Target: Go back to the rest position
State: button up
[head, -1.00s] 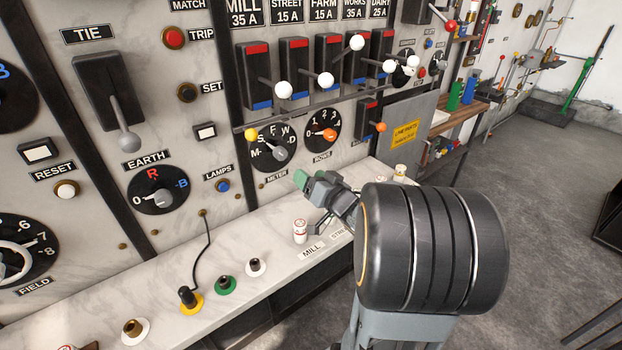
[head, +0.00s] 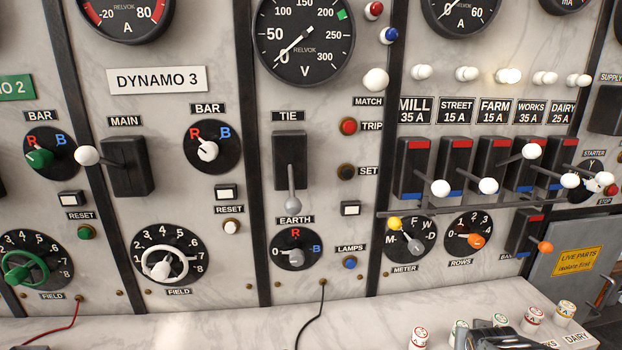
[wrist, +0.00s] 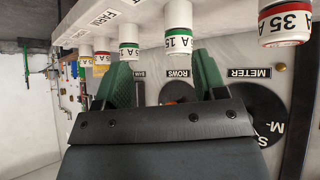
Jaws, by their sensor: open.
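My gripper (wrist: 164,80) shows in the wrist view with its two green fingers spread apart and nothing held between them. In the head view only a dark grey part of my arm shows at the bottom edge on the right, among the fuses; the fingertips cannot be made out there. In the wrist view, white fuses line the ledge along the top: a red-banded 35 A fuse (wrist: 285,22), a green-banded 15 A fuse (wrist: 178,28) and others further left. The green-banded one is near the fingers; I see no contact.
The marble panel carries the TIE lever (head: 291,175), the METER dial (head: 411,240), the ROWS dial (head: 468,236) and a row of feeder switches with white knobs that stick out. A black cable (head: 318,310) hangs over the ledge. A grey LIVE PARTS box (head: 570,258) stands at the right.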

jog(key=s+a+r+n+g+y, duration=0.1)
jog(key=s+a, duration=0.3)
jog(key=a, duration=0.5)
jog(key=s+a+r+n+g+y, duration=0.2)
jog(key=s+a+r+n+y, duration=0.1)
jog(key=a, duration=0.7)
jog(key=shift+s+a+r+n+g+y, duration=0.3)
jog(key=shift+s+r+n+y, duration=0.1)
jog(key=shift+s, duration=0.25)
dwell(0.4)
